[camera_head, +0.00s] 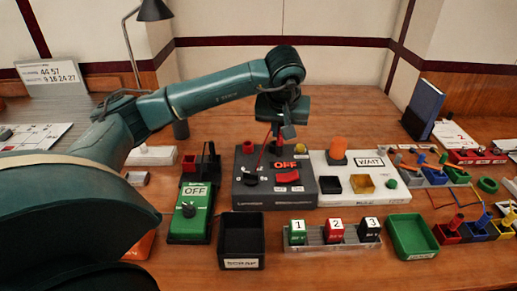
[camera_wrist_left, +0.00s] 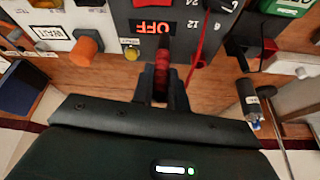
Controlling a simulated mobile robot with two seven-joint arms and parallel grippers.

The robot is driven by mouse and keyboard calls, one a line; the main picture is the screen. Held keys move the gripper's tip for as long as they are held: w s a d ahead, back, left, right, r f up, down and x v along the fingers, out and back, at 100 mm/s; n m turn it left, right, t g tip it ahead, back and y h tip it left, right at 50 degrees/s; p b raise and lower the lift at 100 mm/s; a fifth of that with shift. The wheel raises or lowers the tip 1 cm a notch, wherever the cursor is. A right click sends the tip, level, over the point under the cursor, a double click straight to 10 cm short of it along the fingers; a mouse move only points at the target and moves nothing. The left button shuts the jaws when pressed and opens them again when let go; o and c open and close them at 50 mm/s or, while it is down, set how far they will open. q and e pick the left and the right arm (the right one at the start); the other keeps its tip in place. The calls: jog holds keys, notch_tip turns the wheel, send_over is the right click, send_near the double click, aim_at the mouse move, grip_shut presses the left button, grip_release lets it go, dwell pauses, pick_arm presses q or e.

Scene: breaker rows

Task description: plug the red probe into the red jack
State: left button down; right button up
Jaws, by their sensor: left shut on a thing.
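My left gripper (camera_head: 281,133) hangs over the back edge of the dark box (camera_head: 255,190), which has an orange "OFF" display. In the left wrist view it is shut on the red probe (camera_wrist_left: 161,75), between its two fingers. A thin red cable (camera_wrist_left: 204,30) runs past the probe's side. A red round post (camera_head: 248,147), which looks like the red jack, stands at the box's back left, to the left of the gripper. The probe is apart from it. The probe's tip is hard to make out. My right gripper is not in view.
A yellow button (camera_head: 300,148) sits at the box's back right. A green "OFF" device (camera_head: 191,213) with a red post is at the left, and a white "WAIT" panel (camera_head: 360,190) with an orange knob (camera_head: 338,146) at the right. A black scrap bin (camera_head: 241,247) stands in front.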

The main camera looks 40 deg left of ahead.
pick_arm(q)
jog(key=w+a+r+n+g+y, duration=0.15)
jog(key=a+r+n, duration=0.35)
jog(key=a, duration=0.7)
notch_tip(320, 180, down, 10)
jog(key=shift+a+f+b, duration=0.1)
jog(key=shift+f+b, duration=0.05)
jog(key=shift+b, duration=0.2)
jog(key=shift+f, duration=0.15)
jog(key=c, duration=1.4)
grip_release()
jog(key=shift+r, duration=0.55)
jog(key=v, duration=1.1)
jog(key=shift+s+r+p, duration=0.15)
jog(key=shift+s+p, duration=0.05)
jog(key=shift+p, duration=0.1)
